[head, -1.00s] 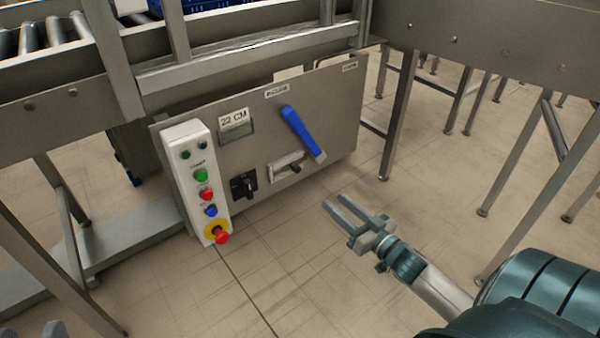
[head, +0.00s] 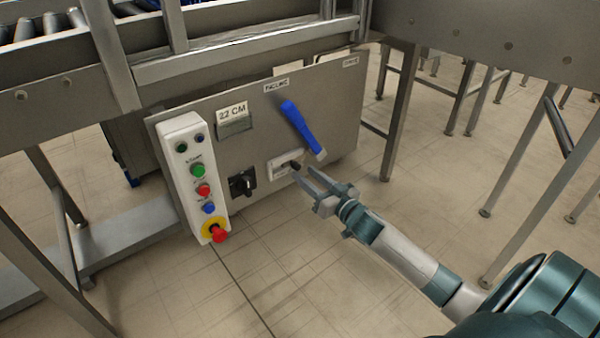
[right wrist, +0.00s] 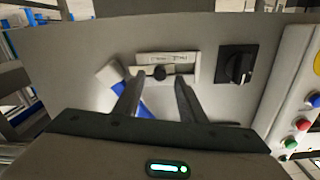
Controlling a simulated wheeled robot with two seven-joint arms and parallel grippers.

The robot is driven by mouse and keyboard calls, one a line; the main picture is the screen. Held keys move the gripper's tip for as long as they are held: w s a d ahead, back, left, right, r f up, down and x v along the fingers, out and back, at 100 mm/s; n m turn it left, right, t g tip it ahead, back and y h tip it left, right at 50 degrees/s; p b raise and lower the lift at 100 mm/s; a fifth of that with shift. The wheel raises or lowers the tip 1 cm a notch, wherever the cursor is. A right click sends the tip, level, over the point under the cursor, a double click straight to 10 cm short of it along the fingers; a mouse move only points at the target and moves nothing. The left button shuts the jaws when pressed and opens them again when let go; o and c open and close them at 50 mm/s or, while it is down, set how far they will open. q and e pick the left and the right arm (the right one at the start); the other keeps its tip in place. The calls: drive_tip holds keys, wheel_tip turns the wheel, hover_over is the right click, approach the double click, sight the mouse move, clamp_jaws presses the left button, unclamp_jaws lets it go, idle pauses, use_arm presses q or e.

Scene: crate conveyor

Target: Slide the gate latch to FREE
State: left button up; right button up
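The gate latch is a pale plate (head: 281,169) low on the grey panel, with a dark knob (head: 295,165) near the plate's right end. In the right wrist view the plate (right wrist: 185,59) is seen turned over, with the knob (right wrist: 160,73) left of its middle. Its lettering is too small to read. My right gripper (head: 306,172) is open and empty, its fingertips close to the knob. In the right wrist view the gripper's fingers (right wrist: 156,84) stand to either side of the knob, apparently just short of it. My left gripper is out of view.
A blue lever (head: 302,128) is just above the latch. A black rotary switch (head: 242,183) and a white button box (head: 187,160) with a red stop button (head: 219,235) are to the left. A table leg (head: 399,112) stands to the right.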

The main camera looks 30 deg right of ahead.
sight(298, 168)
drive_tip(key=shift+w+a+b, duration=0.15)
drive_tip(key=shift+w+b, duration=0.2)
drive_tip(key=shift+w, duration=1.55)
drive_tip(key=shift+c, duration=0.2)
clamp_jaws()
